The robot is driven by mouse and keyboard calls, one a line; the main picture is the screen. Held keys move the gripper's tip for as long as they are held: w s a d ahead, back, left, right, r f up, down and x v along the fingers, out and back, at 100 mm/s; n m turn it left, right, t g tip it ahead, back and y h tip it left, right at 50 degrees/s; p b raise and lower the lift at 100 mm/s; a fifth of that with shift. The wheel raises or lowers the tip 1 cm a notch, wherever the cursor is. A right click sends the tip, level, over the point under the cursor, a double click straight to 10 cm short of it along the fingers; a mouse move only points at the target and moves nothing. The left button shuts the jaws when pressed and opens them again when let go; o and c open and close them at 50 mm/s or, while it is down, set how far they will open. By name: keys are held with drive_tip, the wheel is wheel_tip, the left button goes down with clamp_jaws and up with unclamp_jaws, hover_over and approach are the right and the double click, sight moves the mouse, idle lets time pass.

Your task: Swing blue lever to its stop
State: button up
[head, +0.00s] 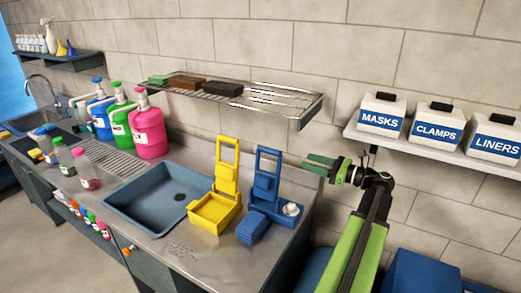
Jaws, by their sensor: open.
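A blue device stands on the steel counter near its right end. Its blue lever (268,163), an upright frame with a slot near the top, rises from a blue base (284,214). A white round part (291,209) sits on the base, and a ribbed blue block (253,230) is at its front. My gripper (310,164) is to the right of the lever, at about the height of its upper half, and points left. Its green fingers are open, with a visible gap between them and the lever. I cannot tell the depth between them.
A yellow device (214,208) of similar shape stands just left of the blue one. Left of it is a dark sink basin (158,197). A wire shelf (262,97) with several brushes hangs above. A wall shelf (440,145) with labelled boxes is at right. Coloured pump bottles (149,132) stand further left.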

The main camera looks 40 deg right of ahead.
sight(266, 150)
drive_tip(key=x, duration=1.8)
drive_tip(key=shift+w+a+f, duration=0.15)
drive_tip(key=shift+a, duration=0.05)
clamp_jaws()
idle(0.4)
